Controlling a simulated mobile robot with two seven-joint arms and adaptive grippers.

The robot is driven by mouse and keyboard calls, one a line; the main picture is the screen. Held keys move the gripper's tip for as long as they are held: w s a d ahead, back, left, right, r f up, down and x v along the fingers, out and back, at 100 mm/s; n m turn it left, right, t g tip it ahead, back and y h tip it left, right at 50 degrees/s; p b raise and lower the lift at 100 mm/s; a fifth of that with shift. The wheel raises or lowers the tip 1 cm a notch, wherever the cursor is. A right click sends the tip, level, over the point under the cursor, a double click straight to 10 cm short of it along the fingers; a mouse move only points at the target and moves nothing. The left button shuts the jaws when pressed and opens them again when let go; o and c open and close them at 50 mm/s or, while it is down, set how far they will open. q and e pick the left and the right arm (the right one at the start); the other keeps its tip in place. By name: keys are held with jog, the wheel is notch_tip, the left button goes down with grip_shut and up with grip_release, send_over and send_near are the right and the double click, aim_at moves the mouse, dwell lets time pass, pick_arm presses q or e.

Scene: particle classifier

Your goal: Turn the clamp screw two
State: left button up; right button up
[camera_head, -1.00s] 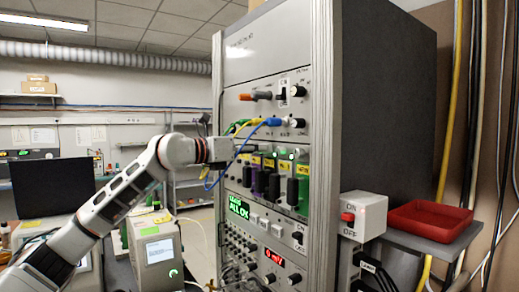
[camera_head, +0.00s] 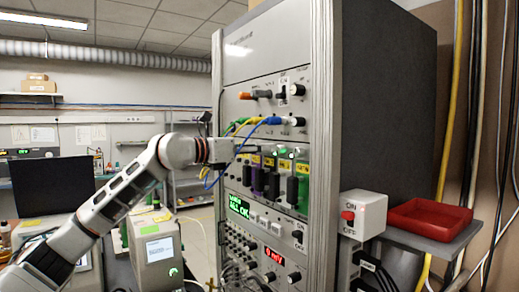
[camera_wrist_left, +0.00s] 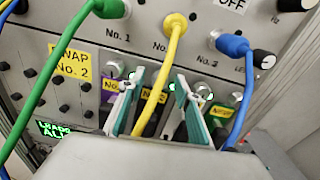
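The rack front (camera_head: 262,175) carries a row of plug-in modules with yellow labels and small silver screw heads above them. In the left wrist view, silver heads show at the left (camera_wrist_left: 116,68) and right (camera_wrist_left: 203,90) of my gripper. I cannot tell for sure which is clamp screw two. My left gripper (camera_wrist_left: 160,76) is open, its two teal-lined fingers pointing at the module row, with the yellow cable (camera_wrist_left: 172,60) passing between them in the picture. A "No. 2" label (camera_wrist_left: 153,95) is partly hidden behind this cable. In the head view the left gripper (camera_head: 250,150) is at the rack front.
Green (camera_wrist_left: 65,70) and blue (camera_wrist_left: 240,90) cables hang on either side of the gripper. A switch box (camera_head: 363,213) and red tray (camera_head: 428,219) are right of the rack. A laptop (camera_head: 52,185) and grey instrument (camera_head: 157,252) stand at the left.

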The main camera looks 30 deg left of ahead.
pick_arm(q)
jog(key=v, duration=1.2)
dwell(0.6)
